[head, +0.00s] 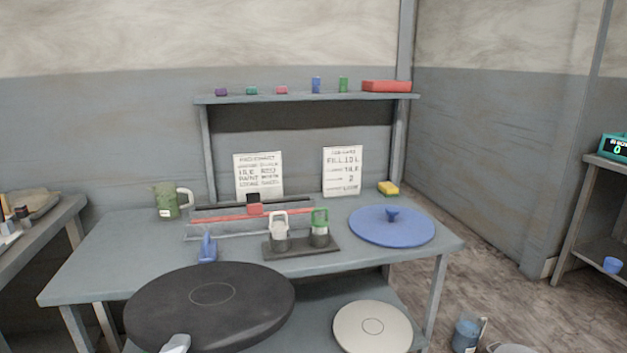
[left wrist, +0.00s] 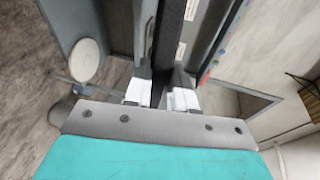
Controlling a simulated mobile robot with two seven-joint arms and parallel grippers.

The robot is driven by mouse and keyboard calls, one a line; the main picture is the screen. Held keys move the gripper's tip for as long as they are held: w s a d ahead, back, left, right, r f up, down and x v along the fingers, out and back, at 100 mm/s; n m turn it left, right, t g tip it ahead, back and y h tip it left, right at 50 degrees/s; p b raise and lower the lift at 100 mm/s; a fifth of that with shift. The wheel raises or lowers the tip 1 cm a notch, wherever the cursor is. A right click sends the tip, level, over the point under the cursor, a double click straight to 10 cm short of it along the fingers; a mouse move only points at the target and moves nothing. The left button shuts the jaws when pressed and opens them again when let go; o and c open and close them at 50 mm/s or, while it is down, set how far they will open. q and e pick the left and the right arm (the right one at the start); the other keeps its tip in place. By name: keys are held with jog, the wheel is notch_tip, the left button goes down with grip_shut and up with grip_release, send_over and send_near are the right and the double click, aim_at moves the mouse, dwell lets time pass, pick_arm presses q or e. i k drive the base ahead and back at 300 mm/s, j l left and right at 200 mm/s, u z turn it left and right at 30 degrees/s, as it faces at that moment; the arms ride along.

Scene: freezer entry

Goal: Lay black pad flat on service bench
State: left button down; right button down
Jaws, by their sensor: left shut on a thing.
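The black pad (head: 210,305) is a large dark disc with a thin ring marked at its middle. It looks roughly level and overlaps the front left of the grey service bench (head: 110,262) in the head view; I cannot tell whether it touches the bench. My left gripper (head: 176,343) is shut on the pad's near edge. In the left wrist view, the gripper's two fingers (left wrist: 160,95) pinch the pad (left wrist: 173,35), seen edge-on as a dark strip. My right gripper is not in view.
Behind the pad stand a blue clamp-like item (head: 207,249), a rail fixture (head: 235,215), a holder block (head: 302,248) and a green jug (head: 170,202). A blue disc with a knob (head: 392,228) lies at right. A pale disc (head: 372,328) is lower, in front.

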aim_at(124, 252)
jog(key=i+u, duration=0.25)
jog(key=u, duration=0.15)
jog(key=i+j+u, duration=0.1)
jog(key=i+u, duration=0.6)
jog(key=i, duration=0.2)
